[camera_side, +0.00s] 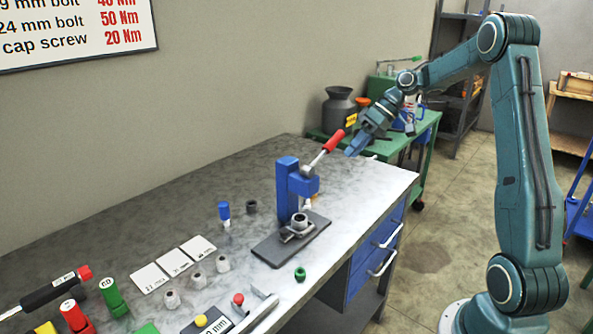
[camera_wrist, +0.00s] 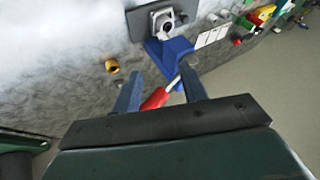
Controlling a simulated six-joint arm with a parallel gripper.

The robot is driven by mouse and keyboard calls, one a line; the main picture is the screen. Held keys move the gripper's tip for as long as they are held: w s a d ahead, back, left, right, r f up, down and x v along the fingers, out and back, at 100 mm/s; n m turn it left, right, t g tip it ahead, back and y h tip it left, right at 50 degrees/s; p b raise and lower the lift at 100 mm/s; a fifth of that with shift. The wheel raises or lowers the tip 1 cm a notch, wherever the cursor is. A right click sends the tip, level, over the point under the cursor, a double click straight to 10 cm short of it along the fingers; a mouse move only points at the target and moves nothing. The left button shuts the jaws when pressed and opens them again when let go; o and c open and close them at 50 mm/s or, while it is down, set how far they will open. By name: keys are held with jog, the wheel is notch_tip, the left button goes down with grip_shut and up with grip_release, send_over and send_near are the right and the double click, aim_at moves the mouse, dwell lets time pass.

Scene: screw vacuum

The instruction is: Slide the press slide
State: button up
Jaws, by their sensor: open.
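A blue arbor press (camera_side: 288,180) stands on a dark base plate (camera_side: 268,250) near the middle of the workbench. Its lever ends in a red handle (camera_side: 334,141) that slants up to the right. The press slide seems to be the grey holder (camera_side: 296,233) low on the plate, with a grey ring part (camera_side: 299,221) on it. It also shows near the top of the wrist view (camera_wrist: 167,22). My gripper (camera_side: 352,142) is open beside the red handle. In the wrist view, the red handle (camera_wrist: 155,98) shows between the fingers (camera_wrist: 160,75); contact cannot be told.
A yellow-brown ring (camera_wrist: 112,66) lies on the bench near the press. Grey nuts (camera_side: 222,264), white cards (camera_side: 150,277), a blue-handled tool (camera_side: 224,212) and a green ring (camera_side: 300,274) surround the plate. The bench's right end (camera_side: 380,180) is largely clear.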

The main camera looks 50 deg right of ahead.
notch_tip(320, 180, up, 8)
jog(key=w+a+g+h, duration=0.1)
jog(key=w+a, duration=0.1)
jog(key=w+a+f+m+h, duration=0.1)
jog(key=w+a, duration=0.2)
jog(key=w+a+f+m+g+h, duration=0.1)
jog(key=w+a, duration=0.1)
jog(key=a, duration=0.1)
jog(key=shift+w+a+f+g+h, duration=0.1)
jog(key=shift+w+a+g+h, duration=0.2)
jog(key=shift+w+h, duration=0.1)
jog(key=a+r+m+g+h, duration=0.2)
jog(key=a+m, duration=0.1)
jog(key=a, duration=0.8)
send_over(284, 230)
notch_tip(284, 230, down, 11)
jog(key=shift+f, duration=0.2)
jog(key=shift+f, duration=6.85)
